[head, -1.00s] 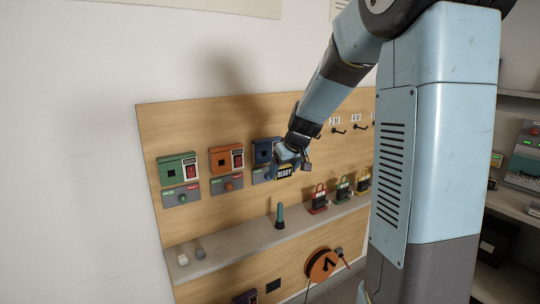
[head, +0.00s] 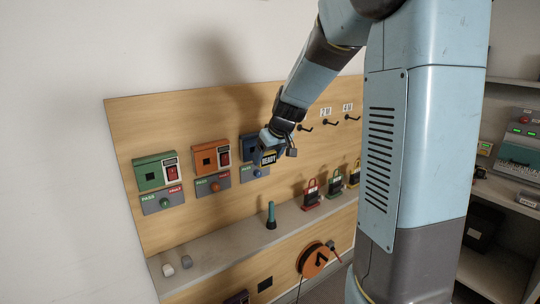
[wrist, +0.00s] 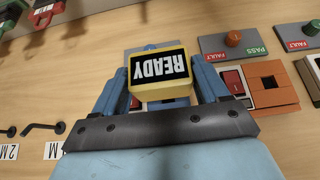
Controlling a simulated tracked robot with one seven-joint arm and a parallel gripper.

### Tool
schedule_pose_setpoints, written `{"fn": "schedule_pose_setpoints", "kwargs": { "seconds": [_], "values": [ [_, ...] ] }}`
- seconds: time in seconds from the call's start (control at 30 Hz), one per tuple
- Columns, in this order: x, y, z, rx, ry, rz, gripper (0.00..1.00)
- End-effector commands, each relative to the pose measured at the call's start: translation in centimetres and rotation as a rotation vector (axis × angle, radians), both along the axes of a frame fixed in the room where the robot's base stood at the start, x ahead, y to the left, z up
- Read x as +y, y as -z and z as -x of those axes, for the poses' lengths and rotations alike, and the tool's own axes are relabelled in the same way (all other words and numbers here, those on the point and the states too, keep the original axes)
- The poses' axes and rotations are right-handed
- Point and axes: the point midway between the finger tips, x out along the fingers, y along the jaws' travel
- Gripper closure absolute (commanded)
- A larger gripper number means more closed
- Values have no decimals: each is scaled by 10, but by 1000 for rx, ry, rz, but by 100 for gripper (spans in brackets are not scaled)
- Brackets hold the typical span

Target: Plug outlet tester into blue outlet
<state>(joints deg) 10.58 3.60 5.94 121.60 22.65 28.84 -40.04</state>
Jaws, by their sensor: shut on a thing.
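My gripper (head: 266,140) is shut on the outlet tester (head: 269,158), a small yellow block with a dark "READY" display. The tester also shows between the fingers in the wrist view (wrist: 159,70), with its text upside down. The blue outlet (head: 248,148) is on the wooden board, directly behind and slightly left of the gripper in the head view. The gripper and tester hide much of it. In the wrist view the tester and fingers cover most of the blue outlet. Whether the tester touches the outlet cannot be told.
The orange outlet (head: 206,157) and green outlet (head: 152,173) are left of the blue one. Below are a shelf (head: 225,235) with a teal-topped cylinder (head: 270,216) and several padlocks (head: 312,194). Hooks (head: 328,123) are to the right; an orange reel (head: 314,260) hangs below.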

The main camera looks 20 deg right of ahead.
Motion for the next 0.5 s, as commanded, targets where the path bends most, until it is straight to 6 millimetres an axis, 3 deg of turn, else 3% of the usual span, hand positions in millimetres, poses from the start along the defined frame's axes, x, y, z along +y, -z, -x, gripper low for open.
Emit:
{"fn": "schedule_pose_setpoints", "kwargs": {
  "seconds": [0.5],
  "values": [
    [4,0,-32,0,8,0,55]
  ]
}}
